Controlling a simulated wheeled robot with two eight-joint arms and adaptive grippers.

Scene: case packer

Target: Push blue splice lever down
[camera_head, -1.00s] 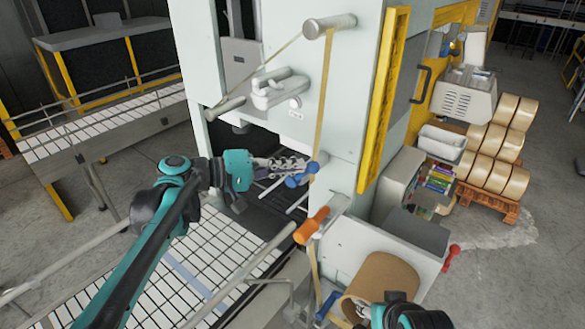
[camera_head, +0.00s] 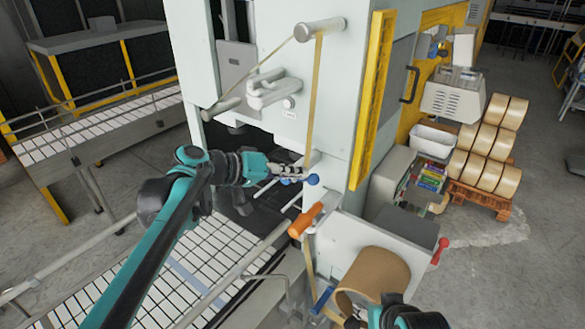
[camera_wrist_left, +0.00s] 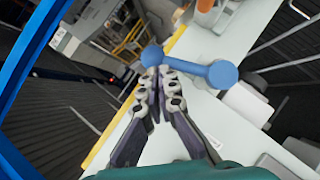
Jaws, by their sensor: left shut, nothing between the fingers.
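The blue splice lever (camera_head: 313,180) sticks out from the front of the pale machine, beside the tan tape strip. In the left wrist view it is a blue bar (camera_wrist_left: 190,67) with a round knob at each end. My left gripper (camera_head: 301,173) is shut and empty, with its fingers over the lever and hiding part of it. In the left wrist view the closed fingertips (camera_wrist_left: 160,76) overlap the bar near its left knob; they look in contact or very close. Only a teal and black part of my right arm shows at the bottom edge; its gripper is out of view.
An orange handle (camera_head: 305,220) sits just below the lever, and another blue handle (camera_head: 323,299) is lower down. A brown tape roll (camera_head: 380,282) is at lower right. A roller conveyor (camera_head: 190,260) runs below my left arm. A rail edges it.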

